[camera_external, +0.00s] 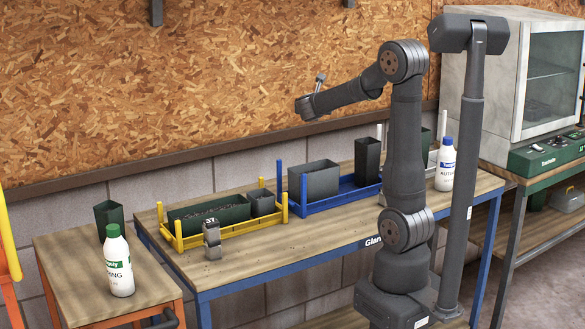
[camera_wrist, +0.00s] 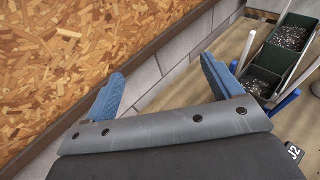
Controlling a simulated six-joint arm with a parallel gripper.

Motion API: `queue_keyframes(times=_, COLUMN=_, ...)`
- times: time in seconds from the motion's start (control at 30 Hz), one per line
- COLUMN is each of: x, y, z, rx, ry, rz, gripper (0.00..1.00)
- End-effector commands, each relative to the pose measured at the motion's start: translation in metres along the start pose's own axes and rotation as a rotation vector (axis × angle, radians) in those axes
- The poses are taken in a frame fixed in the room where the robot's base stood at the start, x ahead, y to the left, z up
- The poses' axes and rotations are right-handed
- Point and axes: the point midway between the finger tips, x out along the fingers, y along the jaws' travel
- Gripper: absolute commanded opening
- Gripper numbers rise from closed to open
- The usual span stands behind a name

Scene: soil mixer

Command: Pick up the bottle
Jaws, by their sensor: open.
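A white bottle with a green cap and green label (camera_external: 119,272) stands upright on the small wooden table at the left.
The workbench (camera_external: 290,262) holds a yellow rack (camera_external: 230,231) with a soil-filled green tray, a blue rack (camera_external: 330,200) with grey and black containers, and a small grey block (camera_external: 212,248). A dark green pot (camera_external: 108,214) stands behind the green-capped bottle. The bench's front is mostly clear.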

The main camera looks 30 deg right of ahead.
Motion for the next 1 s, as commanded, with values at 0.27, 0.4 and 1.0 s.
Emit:
queue_keyframes(times=0.27, x=0.013, y=-0.172, z=-0.006, rx=0.088, ry=0.057, rz=-0.27, gripper=0.84)
queue_keyframes(times=0.4, x=0.001, y=-0.244, z=-0.016, rx=0.134, ry=0.083, rz=-0.389, gripper=0.84)
queue_keyframes(times=1.0, x=-0.027, y=-0.357, z=-0.102, rx=0.217, ry=0.134, rz=-0.6, gripper=0.84)
